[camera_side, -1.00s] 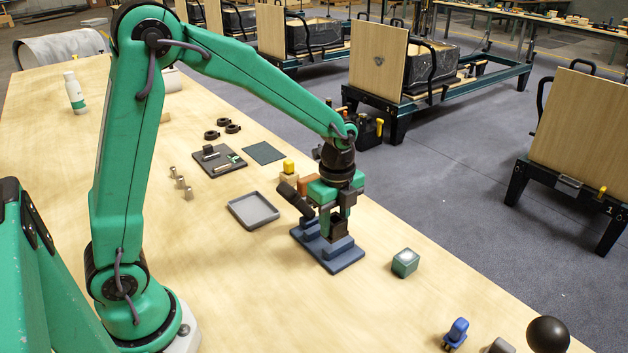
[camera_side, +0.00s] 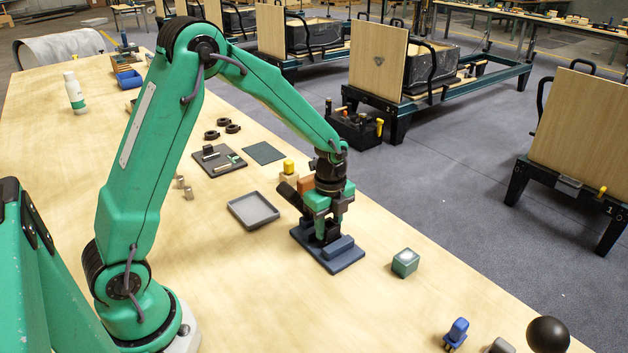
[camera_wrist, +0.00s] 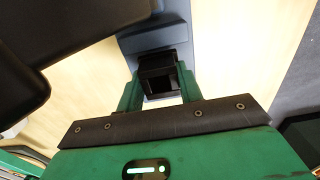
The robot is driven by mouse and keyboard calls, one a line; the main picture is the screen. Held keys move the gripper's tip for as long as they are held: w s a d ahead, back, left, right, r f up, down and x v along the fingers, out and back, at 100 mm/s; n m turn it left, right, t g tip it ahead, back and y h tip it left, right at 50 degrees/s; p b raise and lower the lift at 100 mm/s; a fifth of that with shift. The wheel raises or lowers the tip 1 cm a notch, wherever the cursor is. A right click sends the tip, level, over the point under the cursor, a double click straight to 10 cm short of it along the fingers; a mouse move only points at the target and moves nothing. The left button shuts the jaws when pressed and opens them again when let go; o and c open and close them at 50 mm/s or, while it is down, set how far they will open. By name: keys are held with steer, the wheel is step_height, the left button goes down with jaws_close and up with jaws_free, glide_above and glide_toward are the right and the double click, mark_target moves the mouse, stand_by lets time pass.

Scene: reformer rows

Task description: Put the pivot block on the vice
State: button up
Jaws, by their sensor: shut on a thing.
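The vice (camera_side: 345,262) is a blue-grey stepped fixture on a flat base plate near the table's right edge. My gripper (camera_side: 325,234) is directly over it, pointing down. It is shut on the pivot block (camera_wrist: 158,72), a small dark block between the green fingers in the wrist view. In the side view the fingers and block are down low among the vice's raised parts. The vice (camera_wrist: 150,40) also shows beyond the block in the wrist view. I cannot tell whether the block touches it, because the fingers hide its underside.
A grey tray (camera_side: 233,217) lies left of the vice. An orange block (camera_side: 306,184), a yellow-topped block (camera_side: 289,170) and a dark part stand close behind my gripper. A green box (camera_side: 405,262) is to the right.

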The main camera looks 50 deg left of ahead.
steer(key=shift+f, duration=0.55)
steer(key=shift+f, duration=0.15)
steer(key=o, duration=1)
steer(key=shift+o, duration=0.2)
step_height(320, 180, up, 12)
steer(key=shift+r, duration=0.2)
